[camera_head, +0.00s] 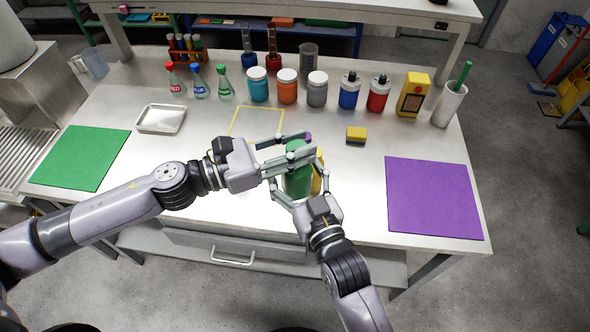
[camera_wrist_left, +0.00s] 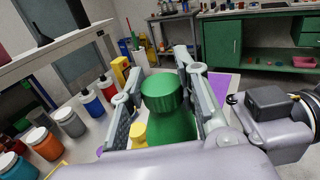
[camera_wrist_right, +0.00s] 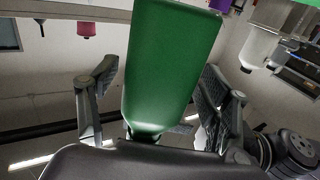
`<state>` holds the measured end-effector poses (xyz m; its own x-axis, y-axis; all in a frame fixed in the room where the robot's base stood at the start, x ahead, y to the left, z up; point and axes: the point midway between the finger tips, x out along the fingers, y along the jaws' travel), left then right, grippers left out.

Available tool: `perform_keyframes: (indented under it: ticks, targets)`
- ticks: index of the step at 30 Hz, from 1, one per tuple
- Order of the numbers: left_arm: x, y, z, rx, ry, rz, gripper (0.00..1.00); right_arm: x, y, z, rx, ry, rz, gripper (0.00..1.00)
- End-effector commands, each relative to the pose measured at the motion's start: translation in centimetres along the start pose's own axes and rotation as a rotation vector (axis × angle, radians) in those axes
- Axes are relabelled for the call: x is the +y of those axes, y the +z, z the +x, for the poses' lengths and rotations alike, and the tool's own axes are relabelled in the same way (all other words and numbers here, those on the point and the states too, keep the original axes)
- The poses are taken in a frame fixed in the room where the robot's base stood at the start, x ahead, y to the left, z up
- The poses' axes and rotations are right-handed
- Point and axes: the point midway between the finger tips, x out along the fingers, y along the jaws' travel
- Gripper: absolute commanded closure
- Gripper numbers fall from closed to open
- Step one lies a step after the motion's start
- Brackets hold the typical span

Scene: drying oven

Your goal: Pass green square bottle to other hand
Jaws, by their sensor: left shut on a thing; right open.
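The green square bottle (camera_head: 298,182) is upright, held near its upper part by my left gripper (camera_head: 300,150) over the front middle of the table. In the left wrist view its green cap (camera_wrist_left: 165,92) shows between the two fingers of that gripper. My right gripper (camera_head: 300,192) is open and comes from the front, low at the bottle, with fingers on both sides of it. In the right wrist view the bottle (camera_wrist_right: 170,65) stands between the spread fingers, which look apart from it.
A yellow object (camera_head: 318,172), partly hidden, is just behind the bottle. A green mat (camera_head: 82,158) lies at left and a purple mat (camera_head: 433,198) at right. A sponge (camera_head: 356,135) lies behind, and several jars, including an orange one (camera_head: 287,88), line the back.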

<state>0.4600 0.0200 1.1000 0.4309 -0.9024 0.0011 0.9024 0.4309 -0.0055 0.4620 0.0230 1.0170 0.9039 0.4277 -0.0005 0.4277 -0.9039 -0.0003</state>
Motion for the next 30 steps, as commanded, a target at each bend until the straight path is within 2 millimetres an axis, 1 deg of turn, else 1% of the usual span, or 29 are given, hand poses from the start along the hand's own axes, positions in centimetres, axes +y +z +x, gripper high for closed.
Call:
perform_keyframes:
  ticks: [4,5,28,29,30]
  targets:
    - [0.0,0.02,0.0,0.0,0.0,0.0,0.99,0.01,0.0,-0.01,0.0,0.0,0.0,0.28]
    - [0.0,0.02,0.0,0.0,0.0,0.0,0.99,0.01,0.0,-0.01,0.0,0.0,0.0,0.3]
    - [-0.02,0.05,0.04,-0.001,0.0,0.0,0.99,-0.16,-0.02,-0.05,0.0,-0.003,0.001,0.8]
    - [-0.02,0.06,0.04,-0.001,0.0,0.0,0.69,-0.17,-0.05,-0.04,0.001,-0.003,0.001,0.8]
    - [-0.02,0.06,0.04,-0.001,0.0,0.0,0.66,-0.17,-0.04,-0.04,0.001,-0.003,0.001,0.8]
